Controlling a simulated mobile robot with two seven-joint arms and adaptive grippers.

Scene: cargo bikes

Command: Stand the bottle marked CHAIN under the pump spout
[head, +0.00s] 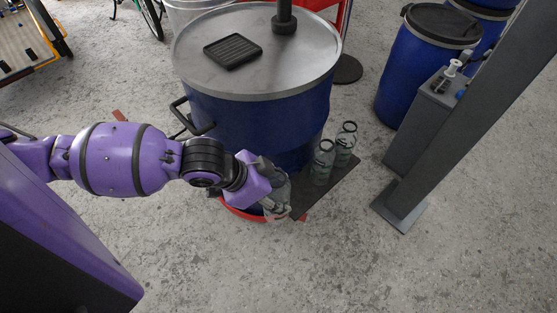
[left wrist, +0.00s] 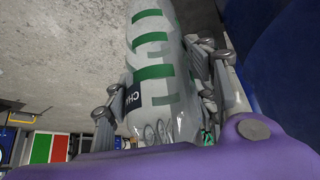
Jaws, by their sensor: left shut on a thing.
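My left gripper (head: 272,178) is shut on a clear bottle with green bands (left wrist: 152,72), low in front of the drum. The bottle's dark label reads "CHA" in the left wrist view, the rest hidden. In the head view the bottle (head: 277,207) shows only partly below the fingers, by the near end of a dark shelf (head: 325,190). I cannot tell whether it touches the shelf. A dark pump column (head: 285,22) rises from the drum lid; its spout is out of view. A black ribbed tray (head: 233,50) lies on the lid. My right gripper is not in view.
Two similar bottles (head: 323,162) (head: 345,145) stand on the shelf beside the large blue drum (head: 255,120). A grey post (head: 450,120) with a foot rises at right. More blue drums (head: 420,70) stand behind. The front floor is clear.

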